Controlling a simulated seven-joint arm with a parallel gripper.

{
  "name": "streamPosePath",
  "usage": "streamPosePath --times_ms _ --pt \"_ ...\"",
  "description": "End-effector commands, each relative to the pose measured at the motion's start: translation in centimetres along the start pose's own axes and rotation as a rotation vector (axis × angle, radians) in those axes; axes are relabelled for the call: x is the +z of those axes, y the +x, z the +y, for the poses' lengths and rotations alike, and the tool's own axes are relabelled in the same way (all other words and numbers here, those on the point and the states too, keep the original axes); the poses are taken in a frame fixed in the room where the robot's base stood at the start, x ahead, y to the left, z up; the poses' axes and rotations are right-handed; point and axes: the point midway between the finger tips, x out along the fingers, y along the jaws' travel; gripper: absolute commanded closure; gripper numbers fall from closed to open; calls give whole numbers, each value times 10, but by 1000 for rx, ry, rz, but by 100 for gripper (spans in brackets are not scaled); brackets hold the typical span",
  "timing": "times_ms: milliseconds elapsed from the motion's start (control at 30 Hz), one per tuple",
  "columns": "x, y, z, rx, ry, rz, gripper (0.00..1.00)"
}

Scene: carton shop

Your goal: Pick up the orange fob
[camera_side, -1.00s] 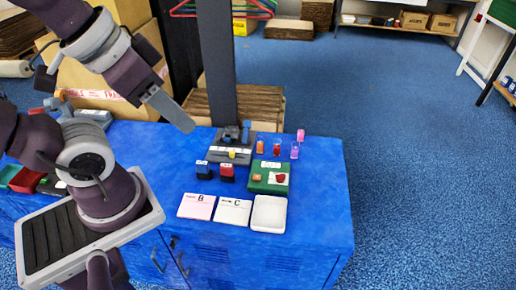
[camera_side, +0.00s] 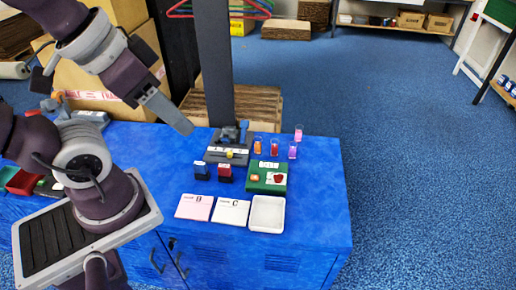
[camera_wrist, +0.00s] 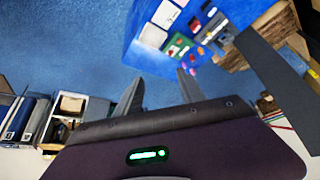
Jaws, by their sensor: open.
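Another small orange piece (camera_side: 255,177) lies on the green block (camera_side: 268,188), beside a red piece (camera_side: 279,178). I cannot tell which orange piece is the fob. My gripper (camera_side: 185,127) is high above the table, left of and well apart from these pieces. In the wrist view my gripper (camera_wrist: 160,88) has its two fingers spread with nothing between them. The green block (camera_wrist: 178,46) shows small beyond the fingers there.
Red (camera_side: 275,147), purple (camera_side: 292,151) and pink (camera_side: 299,133) pieces stand near the orange one. Two stamps (camera_side: 202,173) (camera_side: 225,173), two lettered cards (camera_side: 195,207) (camera_side: 231,212) and a white tray (camera_side: 267,214) lie in front. A dark column (camera_side: 213,60) rises behind the table.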

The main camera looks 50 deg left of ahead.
Motion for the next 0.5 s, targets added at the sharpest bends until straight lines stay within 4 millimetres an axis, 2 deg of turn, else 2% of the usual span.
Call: streamPosePath --times_ms 233,300,367,467,500 --pt "0 0 0 0 -1 0 53" --pt "-7 1 0 6 -36 -10 53" --pt "-25 4 0 20 -131 -39 53" --pt "-80 24 -8 40 -432 -119 53" --pt "-105 40 -15 37 -579 -154 53"
